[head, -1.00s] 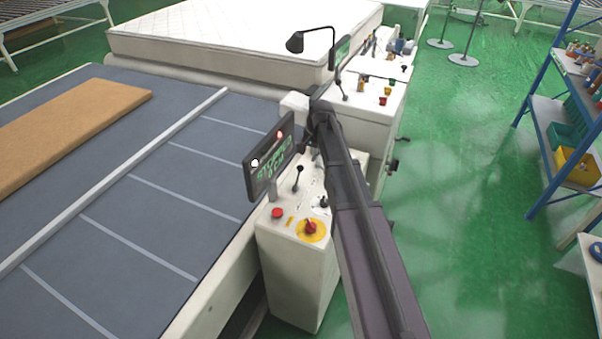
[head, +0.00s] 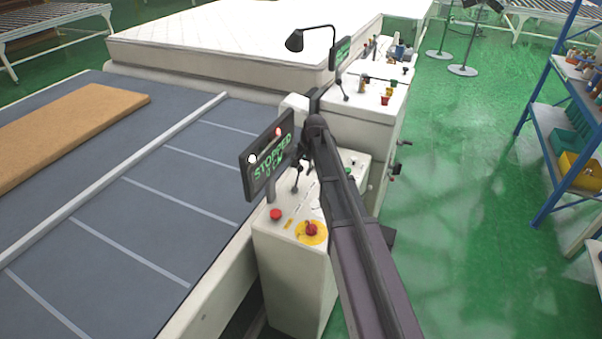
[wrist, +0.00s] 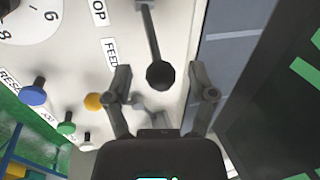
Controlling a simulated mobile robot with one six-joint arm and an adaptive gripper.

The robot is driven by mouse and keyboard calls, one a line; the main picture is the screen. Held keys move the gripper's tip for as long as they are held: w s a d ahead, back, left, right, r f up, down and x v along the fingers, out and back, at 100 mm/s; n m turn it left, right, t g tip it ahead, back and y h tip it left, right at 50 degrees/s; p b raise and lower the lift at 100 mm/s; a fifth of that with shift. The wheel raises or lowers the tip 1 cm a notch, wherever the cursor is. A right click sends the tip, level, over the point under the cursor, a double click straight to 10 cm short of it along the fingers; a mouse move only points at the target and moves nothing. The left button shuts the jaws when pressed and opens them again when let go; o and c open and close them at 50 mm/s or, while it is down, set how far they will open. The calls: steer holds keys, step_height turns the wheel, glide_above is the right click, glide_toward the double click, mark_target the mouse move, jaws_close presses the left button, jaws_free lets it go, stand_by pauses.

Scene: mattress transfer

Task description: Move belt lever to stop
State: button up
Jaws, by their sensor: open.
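The belt lever is a dark rod with a round black knob (wrist: 160,75), seen in the wrist view on a white panel. Labels reading FEED (wrist: 111,52) and a partly cut-off "OP" (wrist: 102,12) lie left of the rod. My gripper (wrist: 160,82) is open, with one finger on each side of the knob; I cannot tell if either touches it. In the head view, my gripper (head: 304,152) is just above the white control box (head: 285,260), and my arm hides part of its top. The display (head: 268,158) reads STOPPED.
A red button (head: 275,214) and a red knob on a yellow disc (head: 311,230) are on the box's near end. The grey belt (head: 150,230) carries a brown panel (head: 60,130). A mattress (head: 230,45) lies behind. A blue shelf (head: 550,150) stands right; green floor between is clear.

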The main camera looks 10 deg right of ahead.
steer(key=shift+f, duration=0.25)
steer(key=c, duration=1)
jaws_close()
